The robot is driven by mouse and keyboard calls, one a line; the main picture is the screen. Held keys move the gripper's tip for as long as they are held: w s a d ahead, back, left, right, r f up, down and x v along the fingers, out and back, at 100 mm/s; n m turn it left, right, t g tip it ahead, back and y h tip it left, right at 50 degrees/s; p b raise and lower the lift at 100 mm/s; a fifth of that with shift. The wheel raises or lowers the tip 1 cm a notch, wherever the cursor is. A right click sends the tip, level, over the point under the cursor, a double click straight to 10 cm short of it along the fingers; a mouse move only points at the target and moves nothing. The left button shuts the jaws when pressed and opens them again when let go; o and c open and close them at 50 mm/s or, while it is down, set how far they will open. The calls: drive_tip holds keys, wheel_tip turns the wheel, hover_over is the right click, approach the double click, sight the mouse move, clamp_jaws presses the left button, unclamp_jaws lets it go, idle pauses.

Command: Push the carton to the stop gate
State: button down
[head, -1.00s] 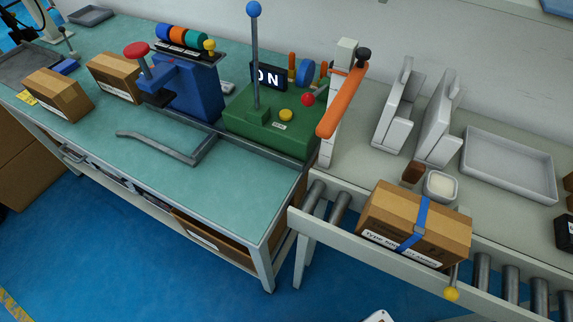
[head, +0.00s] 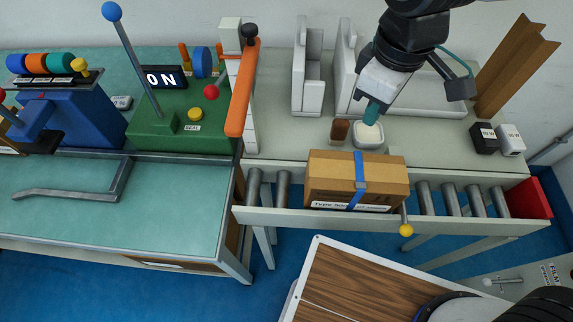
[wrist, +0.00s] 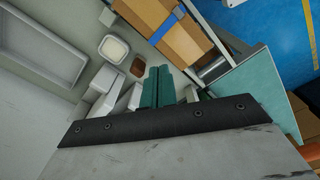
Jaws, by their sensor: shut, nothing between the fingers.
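The carton (head: 330,177), brown with a blue strap and a white label, lies on the roller conveyor (head: 440,222). It also shows in the wrist view (wrist: 187,42). My gripper (head: 371,113) has teal fingers, shut and empty, pointing down behind the carton, over or near a small white dish. The fingers also show in the wrist view (wrist: 157,86), apart from the carton. A yellow-knobbed lever (head: 405,229) stands at the carton's front right corner. A red block (head: 531,198) is at the conveyor's right end. I cannot tell which part is the stop gate.
A white post with an orange arm (head: 242,88) stands left of the conveyor. Behind the carton are a white dish (head: 368,134), a brown block (head: 340,131) and grey upright brackets (head: 307,80). Bare rollers lie on both sides of the carton.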

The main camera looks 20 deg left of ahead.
drive_tip(key=s+a+f+n, duration=0.3)
drive_tip(key=a, duration=0.3)
drive_tip(key=s+a+f+n, duration=0.3)
drive_tip(key=a+f, duration=0.1)
drive_tip(key=a, duration=0.3)
drive_tip(key=f, duration=0.9)
drive_tip(key=shift+s+d+f, duration=0.1)
drive_tip(key=shift+d+f, duration=0.1)
drive_tip(key=shift+f, duration=0.15)
drive_tip(key=shift+d, duration=0.1)
